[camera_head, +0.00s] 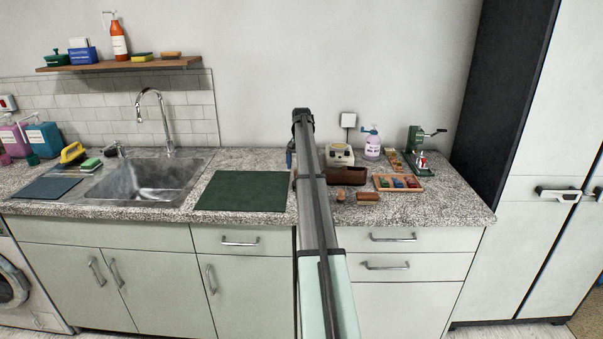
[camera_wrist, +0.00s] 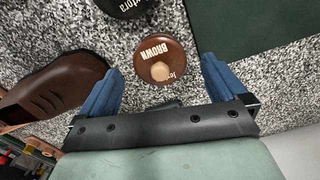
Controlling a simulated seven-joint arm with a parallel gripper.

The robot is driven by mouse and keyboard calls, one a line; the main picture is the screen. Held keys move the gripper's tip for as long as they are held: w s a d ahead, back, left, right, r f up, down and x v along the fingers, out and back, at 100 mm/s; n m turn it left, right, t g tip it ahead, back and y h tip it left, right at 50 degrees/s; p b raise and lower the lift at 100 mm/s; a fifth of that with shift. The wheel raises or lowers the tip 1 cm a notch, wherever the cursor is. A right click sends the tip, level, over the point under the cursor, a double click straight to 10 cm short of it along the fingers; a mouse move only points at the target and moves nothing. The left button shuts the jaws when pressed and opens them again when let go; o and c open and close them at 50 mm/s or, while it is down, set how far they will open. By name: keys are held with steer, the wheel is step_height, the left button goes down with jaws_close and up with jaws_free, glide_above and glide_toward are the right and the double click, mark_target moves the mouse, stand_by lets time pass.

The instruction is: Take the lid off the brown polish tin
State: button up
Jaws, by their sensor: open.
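The brown polish tin (camera_wrist: 180,54) shows in the wrist view as a round brown lid with "BROWN" in white letters and a light wooden knob (camera_wrist: 160,71) on it. It rests on the speckled counter. In the head view my arm appears to hide it. My gripper (camera_wrist: 162,66) is open, with its blue fingers apart on the left and right of the tin in the picture. Nothing is held. I cannot tell the height of the fingertips above the lid.
A brown shoe (camera_wrist: 48,80) lies close to the left finger. A black tin (camera_wrist: 124,5) is just beyond the brown one. A dark green mat (camera_head: 243,191) lies left of my arm. A tray (camera_head: 397,188), a pump bottle (camera_head: 372,146) and a green device (camera_head: 415,145) stand to the right.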

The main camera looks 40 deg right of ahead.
steer(key=shift+f, duration=0.4)
steer(key=shift+c, duration=0.3)
steer(key=c, duration=1.1)
